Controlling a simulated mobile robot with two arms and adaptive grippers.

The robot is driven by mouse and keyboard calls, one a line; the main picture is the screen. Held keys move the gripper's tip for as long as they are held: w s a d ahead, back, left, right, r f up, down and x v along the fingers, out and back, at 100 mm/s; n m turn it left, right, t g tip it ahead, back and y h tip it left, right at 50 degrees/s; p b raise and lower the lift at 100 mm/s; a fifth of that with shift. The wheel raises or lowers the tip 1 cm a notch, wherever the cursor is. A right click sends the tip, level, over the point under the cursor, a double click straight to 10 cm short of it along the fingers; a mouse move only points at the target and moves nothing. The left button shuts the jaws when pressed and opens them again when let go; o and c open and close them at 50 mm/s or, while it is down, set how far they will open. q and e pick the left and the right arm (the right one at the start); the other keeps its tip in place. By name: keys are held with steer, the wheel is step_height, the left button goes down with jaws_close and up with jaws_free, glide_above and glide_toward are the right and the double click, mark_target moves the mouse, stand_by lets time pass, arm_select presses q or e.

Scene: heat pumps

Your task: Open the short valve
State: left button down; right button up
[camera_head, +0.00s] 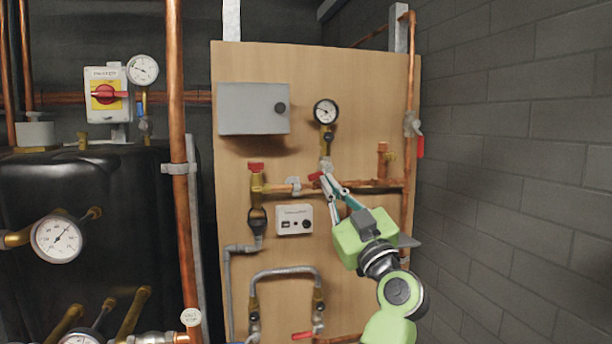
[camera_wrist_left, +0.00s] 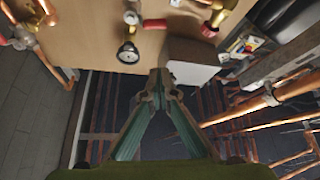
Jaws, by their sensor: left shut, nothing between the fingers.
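A short red valve handle (camera_head: 315,176) sits on the horizontal copper pipe below the upper round gauge, at the middle of the wooden board. It also shows in the left wrist view (camera_wrist_left: 157,25). My left gripper (camera_head: 328,180) has its fingertips beside this handle in the head view. In the left wrist view the fingertips (camera_wrist_left: 160,78) are together and empty, with a visible gap to the handle. Another red-topped brass valve (camera_head: 256,168) stands to the left and shows in the wrist view (camera_wrist_left: 208,30). My right gripper is in neither view.
A grey box (camera_head: 253,109) and the round gauge (camera_head: 326,111) stick out above the handle. A red lever (camera_head: 303,335) is low on the board, another (camera_head: 420,147) on the right-hand pipe. A black tank (camera_head: 90,220) stands left, a block wall (camera_head: 520,160) right.

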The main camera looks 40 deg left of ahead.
mark_target(317, 175)
arm_select(q)
steer(key=shift+d+m, duration=0.25)
steer(key=shift+m, duration=0.05)
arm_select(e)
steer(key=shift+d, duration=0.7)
arm_select(q)
steer(key=p+x, duration=0.5)
steer(key=x, duration=0.5)
steer(key=f, duration=0.1)
steer(key=w+f, duration=0.1)
steer(key=f, duration=0.1)
steer(key=shift+w+f, duration=0.3)
steer(key=shift+f, duration=0.05)
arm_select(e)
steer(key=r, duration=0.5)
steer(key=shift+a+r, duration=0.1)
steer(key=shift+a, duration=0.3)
arm_select(q)
steer(key=shift+f, duration=0.1)
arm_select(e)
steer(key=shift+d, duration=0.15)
arm_select(q)
steer(key=shift+n, duration=0.4)
